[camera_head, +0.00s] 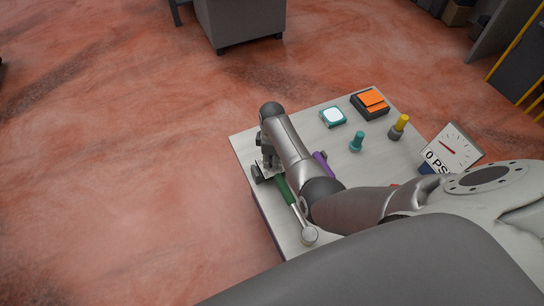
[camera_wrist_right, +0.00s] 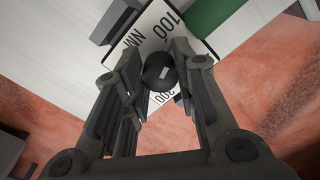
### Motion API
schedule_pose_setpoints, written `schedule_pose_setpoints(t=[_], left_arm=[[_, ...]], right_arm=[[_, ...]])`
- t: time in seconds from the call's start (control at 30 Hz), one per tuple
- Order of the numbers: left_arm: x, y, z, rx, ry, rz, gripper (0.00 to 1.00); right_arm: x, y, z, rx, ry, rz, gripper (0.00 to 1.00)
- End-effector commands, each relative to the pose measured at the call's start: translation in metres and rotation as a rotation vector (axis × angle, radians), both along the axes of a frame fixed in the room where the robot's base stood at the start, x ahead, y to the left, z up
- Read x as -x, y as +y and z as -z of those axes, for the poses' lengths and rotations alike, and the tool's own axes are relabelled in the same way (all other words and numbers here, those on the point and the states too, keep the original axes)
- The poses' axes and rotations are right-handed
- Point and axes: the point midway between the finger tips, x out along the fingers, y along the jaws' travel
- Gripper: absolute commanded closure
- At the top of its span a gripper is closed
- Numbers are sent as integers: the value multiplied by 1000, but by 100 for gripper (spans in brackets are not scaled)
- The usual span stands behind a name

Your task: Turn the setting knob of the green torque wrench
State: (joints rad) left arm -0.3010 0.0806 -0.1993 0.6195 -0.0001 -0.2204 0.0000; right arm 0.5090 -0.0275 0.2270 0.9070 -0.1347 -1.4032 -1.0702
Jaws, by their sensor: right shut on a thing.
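The green torque wrench (camera_head: 284,191) lies along the left edge of a light table, its round silver head (camera_head: 309,235) toward me. Its green part also shows at the top of the right wrist view (camera_wrist_right: 222,14). A white scale plate (camera_wrist_right: 140,38) with "100" and "NM" lies at its end. My right gripper (camera_head: 267,165) points down over that end. In the right wrist view its fingers (camera_wrist_right: 160,64) are closed on both sides of the dark round setting knob (camera_wrist_right: 158,76). In the head view my gripper and arm hide the knob. My left gripper is not in view.
The table (camera_head: 343,143) also holds a purple-handled tool (camera_head: 323,163), a teal-framed device (camera_head: 333,117), an orange-topped black box (camera_head: 371,103), a teal piece (camera_head: 357,141), a yellow-topped piece (camera_head: 400,126) and a "0 PSI" gauge (camera_head: 452,148). Open red floor (camera_head: 130,170) lies left.

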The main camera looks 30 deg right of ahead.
Motion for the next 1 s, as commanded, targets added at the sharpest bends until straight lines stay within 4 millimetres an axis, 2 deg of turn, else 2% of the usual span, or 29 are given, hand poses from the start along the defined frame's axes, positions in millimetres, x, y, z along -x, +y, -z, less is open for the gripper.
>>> schedule_pose_setpoints(t=[0.1, 0.4, 1.0], left_arm=[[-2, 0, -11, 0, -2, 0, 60], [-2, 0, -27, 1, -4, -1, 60], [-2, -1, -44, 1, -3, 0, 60]], right_arm=[[1, -1, -3, 2, 3, 100, 97], [1, 0, -2, 1, 2, 386, 97], [1, 0, -1, 3, 1, 937, 97]])
